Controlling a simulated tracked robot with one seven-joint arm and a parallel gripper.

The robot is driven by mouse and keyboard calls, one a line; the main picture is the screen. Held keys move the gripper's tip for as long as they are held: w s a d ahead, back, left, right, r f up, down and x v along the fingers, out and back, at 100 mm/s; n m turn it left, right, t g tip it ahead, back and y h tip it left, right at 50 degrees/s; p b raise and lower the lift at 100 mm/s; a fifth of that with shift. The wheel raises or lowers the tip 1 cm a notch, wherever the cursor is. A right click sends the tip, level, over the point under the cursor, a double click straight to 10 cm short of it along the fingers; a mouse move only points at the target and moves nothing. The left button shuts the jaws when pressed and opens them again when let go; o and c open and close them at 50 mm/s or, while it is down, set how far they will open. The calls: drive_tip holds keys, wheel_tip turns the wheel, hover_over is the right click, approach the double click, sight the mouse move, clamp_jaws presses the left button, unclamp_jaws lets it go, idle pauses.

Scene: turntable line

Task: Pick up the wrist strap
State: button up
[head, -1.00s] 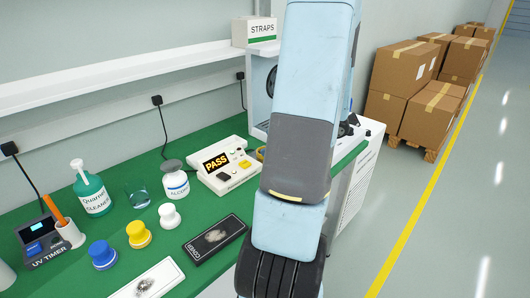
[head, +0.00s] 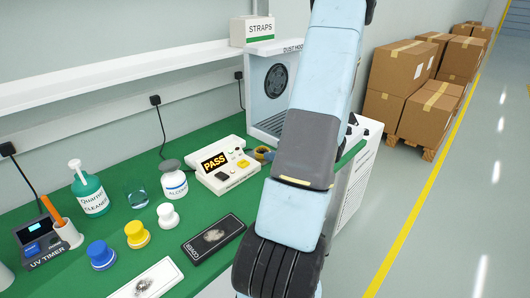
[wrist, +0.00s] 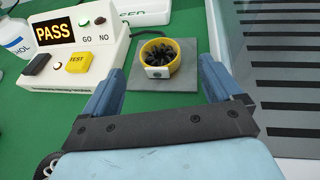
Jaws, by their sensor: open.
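The wrist strap (wrist: 153,71) is a yellow band with a dark coil inside it, lying on a grey mat (wrist: 180,85) in the wrist view. In the head view a yellow bit of it (head: 262,153) shows just left of my arm, beside the PASS tester. My gripper (wrist: 161,68) is open, its two blue fingers apart at either side of the strap in the wrist view. No contact with the strap shows. In the head view my arm hides the gripper.
The PASS tester (head: 228,176) stands left of the strap. A dust hood (head: 257,107) stands behind. Bottles, coloured knobs and a COVER plate (head: 213,238) occupy the green bench to the left.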

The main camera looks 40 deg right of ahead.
sight(264, 151)
drive_tip(key=shift+x, duration=2.95)
drive_tip(key=c, duration=1.2)
drive_tip(key=shift+r, duration=0.1)
